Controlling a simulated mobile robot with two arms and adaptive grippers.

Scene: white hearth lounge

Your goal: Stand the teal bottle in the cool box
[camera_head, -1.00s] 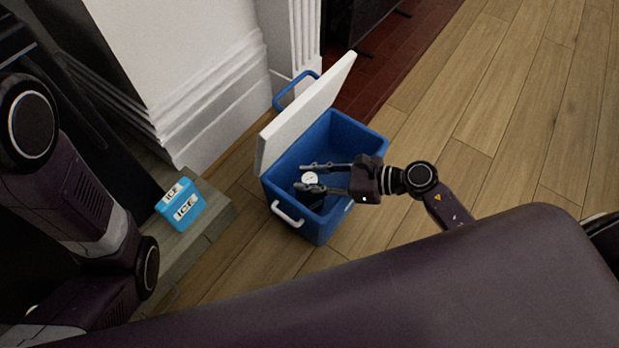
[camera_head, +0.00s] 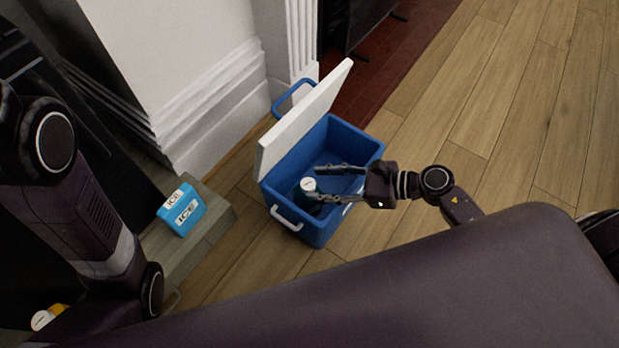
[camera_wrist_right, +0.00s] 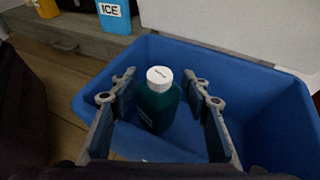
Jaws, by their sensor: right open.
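The teal bottle (camera_wrist_right: 158,103) with a white cap stands upright inside the blue cool box (camera_wrist_right: 268,110), near its left end in the head view (camera_head: 306,194). The cool box (camera_head: 352,134) stands on the floor with its white lid (camera_head: 300,118) raised. My right gripper (camera_head: 318,183) reaches in over the box's near rim. Its jaws are open, one finger on each side of the bottle in the right wrist view (camera_wrist_right: 160,90), with gaps visible. The bottle's base is partly hidden. Of my left arm only links show; its gripper is out of view.
A light blue ice pack (camera_head: 181,210) sits on a grey wooden ledge (camera_head: 215,215) left of the box. An orange item with a white cap (camera_head: 47,317) shows at the lower left. A white wall stands behind the box. The wooden floor to the right is clear.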

